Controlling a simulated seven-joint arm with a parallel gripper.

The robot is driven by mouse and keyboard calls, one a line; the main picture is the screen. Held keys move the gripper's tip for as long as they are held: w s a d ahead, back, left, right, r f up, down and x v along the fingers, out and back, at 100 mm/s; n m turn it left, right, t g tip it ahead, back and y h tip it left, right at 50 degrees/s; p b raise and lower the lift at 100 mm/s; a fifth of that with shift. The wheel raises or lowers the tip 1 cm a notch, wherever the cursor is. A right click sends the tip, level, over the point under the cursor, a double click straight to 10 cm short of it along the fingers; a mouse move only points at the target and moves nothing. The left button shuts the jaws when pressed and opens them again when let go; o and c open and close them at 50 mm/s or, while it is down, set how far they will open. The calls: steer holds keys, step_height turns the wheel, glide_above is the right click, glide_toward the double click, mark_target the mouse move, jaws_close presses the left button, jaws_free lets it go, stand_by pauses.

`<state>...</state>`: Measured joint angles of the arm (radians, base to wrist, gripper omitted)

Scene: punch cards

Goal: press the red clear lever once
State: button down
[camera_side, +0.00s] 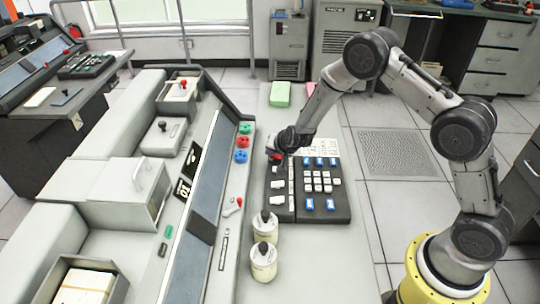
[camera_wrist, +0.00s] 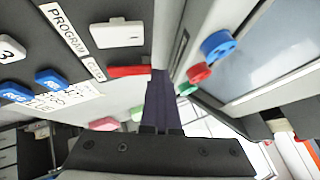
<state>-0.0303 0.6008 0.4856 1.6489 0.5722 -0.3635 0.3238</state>
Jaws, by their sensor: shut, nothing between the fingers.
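A red lever (camera_side: 274,158) sits at the far end of a column of white levers (camera_side: 278,184) on the left side of the dark key panel (camera_side: 335,207). It also shows in the wrist view as a red bar (camera_wrist: 129,71) beside a white lever (camera_wrist: 117,34). My gripper (camera_side: 280,151) is shut and empty, pointing down right at the red lever. In the wrist view its dark fingertips (camera_wrist: 160,76) are at the bar's right end. I cannot tell whether they touch it. Part of the red lever is hidden by my gripper in the side view.
Blue and white keys (camera_side: 319,182) fill the panel's right side. Red, green and blue knobs (camera_side: 241,142) stand on the console to the left. Two white canisters (camera_side: 264,258) with dark knobs stand in front.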

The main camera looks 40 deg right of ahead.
mark_target(269, 162)
steer(key=shift+s+r, duration=0.25)
steer(key=shift+s, duration=0.1)
steer(key=shift+w+r, duration=0.15)
steer(key=shift+r, duration=0.1)
steer(key=shift+w+r, duration=0.1)
steer(key=shift+r, duration=0.1)
steer(key=shift+w+a+r, duration=0.1)
steer(key=shift+r, duration=1.1)
steer(key=shift+w+a+r, duration=0.1)
steer(key=shift+r, duration=1.1)
